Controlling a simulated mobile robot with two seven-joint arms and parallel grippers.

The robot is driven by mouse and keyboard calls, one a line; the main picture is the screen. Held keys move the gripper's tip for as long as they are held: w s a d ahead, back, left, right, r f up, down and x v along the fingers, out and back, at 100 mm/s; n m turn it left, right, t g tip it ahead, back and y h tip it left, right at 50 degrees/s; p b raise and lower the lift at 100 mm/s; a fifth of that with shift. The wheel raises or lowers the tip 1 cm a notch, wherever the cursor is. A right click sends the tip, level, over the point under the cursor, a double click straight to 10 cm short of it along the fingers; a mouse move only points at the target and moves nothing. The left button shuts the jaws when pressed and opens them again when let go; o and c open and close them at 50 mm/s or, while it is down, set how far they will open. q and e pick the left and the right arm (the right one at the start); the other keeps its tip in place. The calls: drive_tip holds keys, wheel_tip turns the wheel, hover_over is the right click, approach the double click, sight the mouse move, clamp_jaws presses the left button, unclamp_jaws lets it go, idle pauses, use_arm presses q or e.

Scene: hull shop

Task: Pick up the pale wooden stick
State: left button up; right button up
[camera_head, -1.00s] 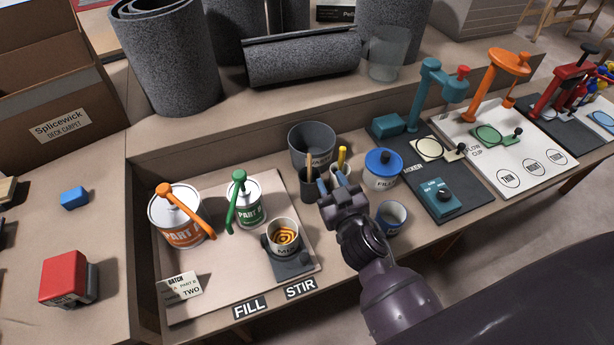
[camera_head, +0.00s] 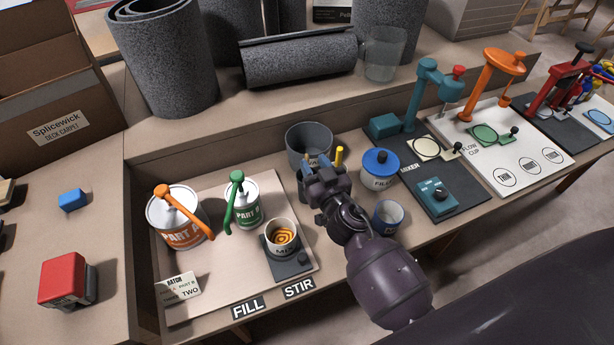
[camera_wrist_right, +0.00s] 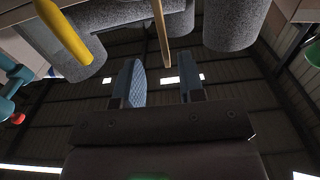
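The pale wooden stick (camera_wrist_right: 161,34) shows in the right wrist view, its end lying across the gap between my right gripper's two fingers. In the head view it is mostly hidden behind my right gripper (camera_head: 312,186), which is over the dark cup that holds the stick. In the right wrist view the blue-padded fingers (camera_wrist_right: 164,86) are apart, with clear space on both sides of the stick. I cannot tell how far the stick reaches between them. My left gripper is not in view.
A yellow handle (camera_head: 339,156) stands close right of my gripper. A grey bucket (camera_head: 306,138) is just behind, and a blue-lidded pot (camera_head: 380,176) and blue cup (camera_head: 388,217) are to the right. A mixing cup (camera_head: 282,234) and paint cans stand left on the board.

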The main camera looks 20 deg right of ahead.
drive_tip(key=shift+w+a+r, duration=0.15)
drive_tip(key=shift+w+a, duration=0.05)
drive_tip(key=shift+w, duration=1.05)
drive_tip(key=shift+w+a+r, duration=0.1)
drive_tip(key=shift+w+a, duration=0.05)
drive_tip(key=shift+w, duration=1.1)
clamp_jaws()
